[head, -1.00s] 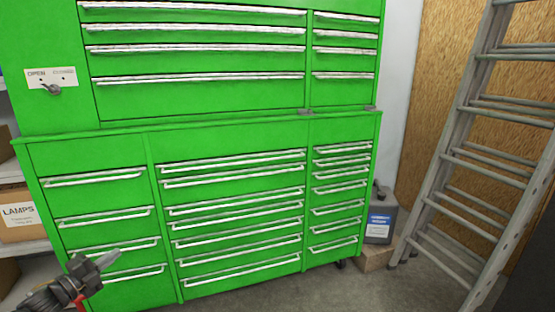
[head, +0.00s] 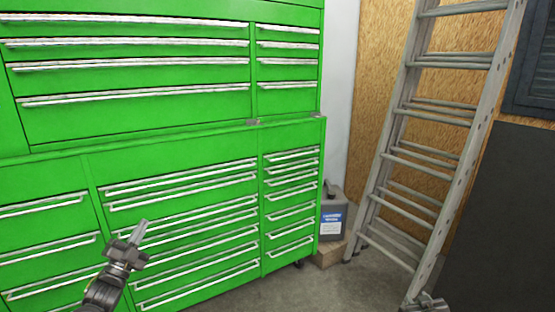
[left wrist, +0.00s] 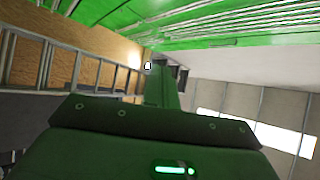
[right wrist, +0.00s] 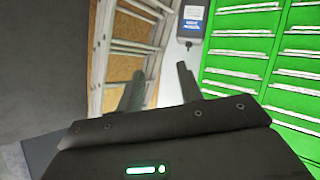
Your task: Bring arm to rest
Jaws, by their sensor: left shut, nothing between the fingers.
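My left gripper (head: 138,234) is in the lower left of the head view, in front of the green tool cabinet's drawers. Its fingers are together and empty, and they also show closed in the left wrist view (left wrist: 168,88). My right gripper (head: 428,303) barely shows at the bottom edge of the head view, near the ladder's foot. In the right wrist view its two fingers (right wrist: 159,88) stand apart with nothing between them. The green tool cabinet (head: 180,150) has its drawers closed.
An aluminium ladder (head: 440,150) leans at the right before a chipboard wall (head: 375,60). A grey jug (head: 331,215) stands on a cardboard box (head: 328,254) beside the cabinet. A dark panel (head: 500,220) is at far right. Floor (head: 320,285) between cabinet and ladder is clear.

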